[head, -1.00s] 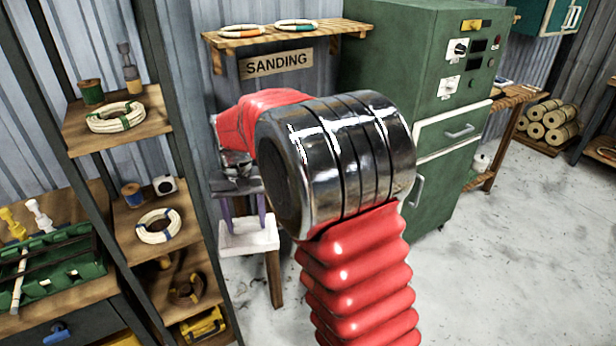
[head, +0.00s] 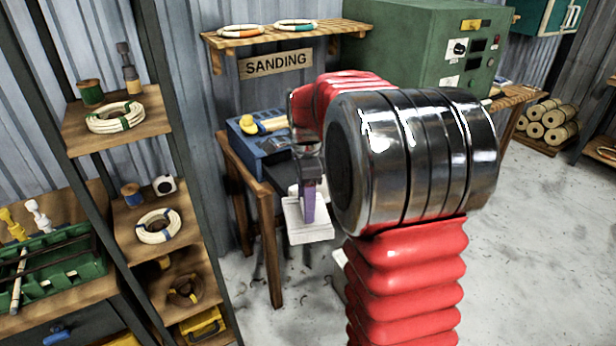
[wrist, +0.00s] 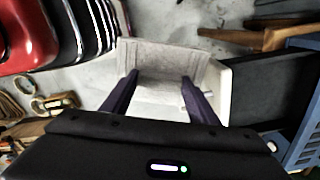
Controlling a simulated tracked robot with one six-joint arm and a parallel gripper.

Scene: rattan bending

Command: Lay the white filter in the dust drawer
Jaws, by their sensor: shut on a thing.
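My gripper (head: 308,190) hangs low at the front of the sanding table. Its two purple fingers also show in the wrist view (wrist: 160,77), and they are shut on the white filter (head: 307,226). In the wrist view the filter (wrist: 164,60) is a pale, textured slab at the fingertips, seen above the floor. A smooth white wall (wrist: 223,76), which looks like part of the dust drawer, shows just right of the right finger. Whether filter and drawer touch cannot be told. In the head view my arm hides much of the area to the right of the gripper.
A blue machine (head: 262,140) with a yellow part stands on the wooden table (head: 238,165), close behind my gripper. A shelf with rings (head: 285,34) hangs above it. A green cabinet (head: 430,45) stands behind my arm. The floor (head: 540,230) at right is clear.

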